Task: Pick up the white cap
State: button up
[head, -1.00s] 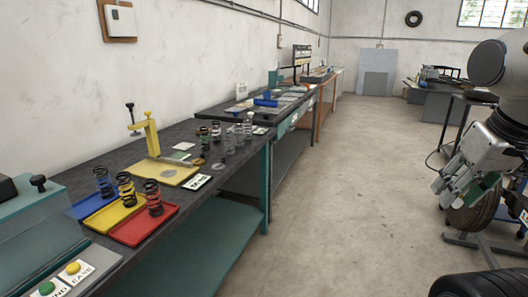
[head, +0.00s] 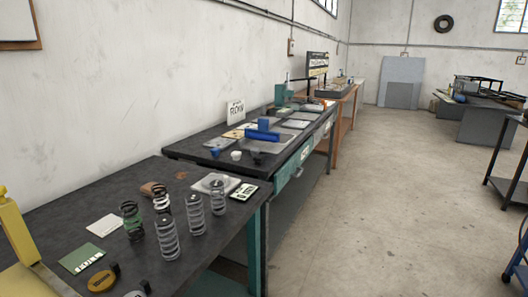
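A small white cap (head: 236,155) sits on the dark top of the second bench (head: 185,151), near its front left part. A small blue cap (head: 215,153) is to its left and a small dark cap (head: 257,158) to its right, both apart from it. My gripper is out of the head view, so its state does not show.
The nearer bench (head: 75,205) holds several coil springs (head: 167,240), a pale square plate (head: 215,183) and a yellow press (head: 20,230). A blue fixture (head: 263,132) stands behind the white cap. Open concrete floor (head: 400,200) lies to the right.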

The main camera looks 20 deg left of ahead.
aim_at(236, 155)
jog(key=i+l, duration=0.1)
jog(key=i, duration=1.25)
jog(key=i+u, duration=0.4)
jog(key=i+l+u, duration=0.2)
jog(key=u, duration=0.25)
jog(key=i+l+u, duration=0.25)
jog(key=u, duration=0.15)
jog(key=i+l+u, duration=0.25)
jog(key=u, duration=0.25)
jog(key=i+l+u, duration=0.3)
jog(key=l+u, duration=0.15)
jog(key=i+l+u, duration=0.15)
jog(key=l+u, duration=0.35)
jog(key=j, duration=0.1)
